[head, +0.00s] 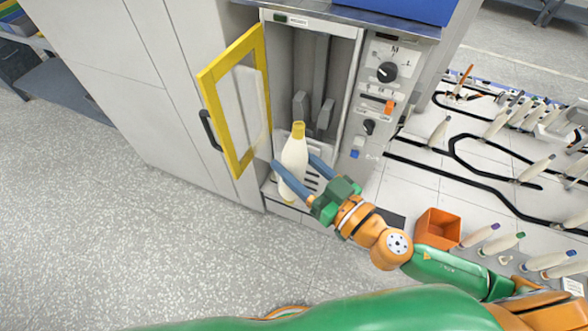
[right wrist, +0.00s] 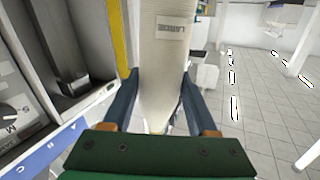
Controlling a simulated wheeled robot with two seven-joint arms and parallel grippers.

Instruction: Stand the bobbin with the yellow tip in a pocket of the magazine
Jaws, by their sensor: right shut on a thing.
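The bobbin with the yellow tip (head: 294,155) is cream and stands upright, tip up, in the head view. My right gripper (head: 296,170) is shut on its body, one blue finger on each side. The bobbin is at the open front of a tall grey compartment; I cannot tell whether its base touches anything. In the right wrist view the bobbin (right wrist: 165,70) fills the space between the fingers and carries a small label. My left gripper is not in view.
The yellow-framed door (head: 236,105) of the compartment (head: 283,45) stands open on the left. A control panel (head: 385,85) with knobs is on its right. An orange bin (head: 436,228) stands near my right forearm. The floor at left is clear.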

